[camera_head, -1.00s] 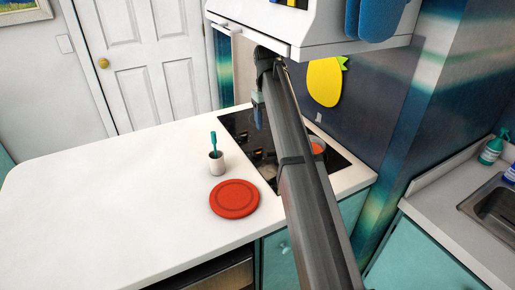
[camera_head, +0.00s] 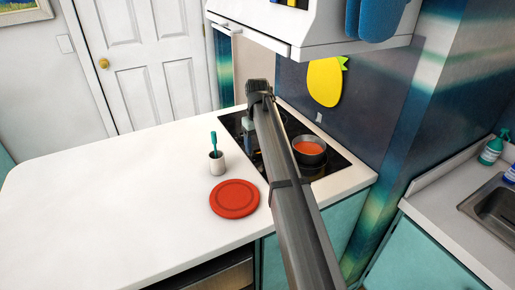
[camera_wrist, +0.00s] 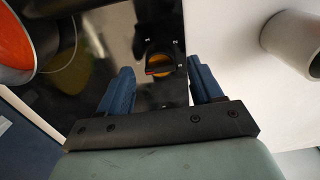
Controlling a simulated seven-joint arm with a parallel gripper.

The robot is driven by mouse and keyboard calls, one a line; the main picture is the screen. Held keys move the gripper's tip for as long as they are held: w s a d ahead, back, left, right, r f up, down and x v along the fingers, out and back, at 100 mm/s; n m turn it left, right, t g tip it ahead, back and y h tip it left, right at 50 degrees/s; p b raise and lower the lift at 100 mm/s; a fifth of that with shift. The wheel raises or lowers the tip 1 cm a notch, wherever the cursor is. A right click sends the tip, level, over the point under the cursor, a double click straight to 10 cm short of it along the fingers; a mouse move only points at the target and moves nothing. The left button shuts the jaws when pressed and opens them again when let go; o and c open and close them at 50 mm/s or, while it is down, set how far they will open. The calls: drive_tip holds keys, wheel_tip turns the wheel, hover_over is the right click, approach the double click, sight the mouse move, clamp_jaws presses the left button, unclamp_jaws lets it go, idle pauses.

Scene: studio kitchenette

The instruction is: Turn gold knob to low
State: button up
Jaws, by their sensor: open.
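In the wrist view the gold knob (camera_wrist: 160,63) sits on the black cooktop (camera_wrist: 115,35) near its edge with the white counter. It is round, with a dark bar and a red mark across it, and small marks around it. My gripper (camera_wrist: 162,78) is open, its two blue fingers on either side of the knob in the picture. I cannot tell how far above the knob the fingertips are. In the head view my arm and gripper (camera_head: 248,135) are over the cooktop (camera_head: 232,122), and the gold knob is hidden or too small to make out.
A pot with orange-red contents (camera_head: 309,150) stands on the cooktop right of my arm. A white cup with a teal utensil (camera_head: 216,162) and a red round plate (camera_head: 234,198) are on the white counter (camera_head: 120,200). A white range hood (camera_head: 315,25) hangs above.

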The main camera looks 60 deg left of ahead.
drive_tip(key=shift+f, duration=1.05)
drive_tip(key=c, duration=1.1)
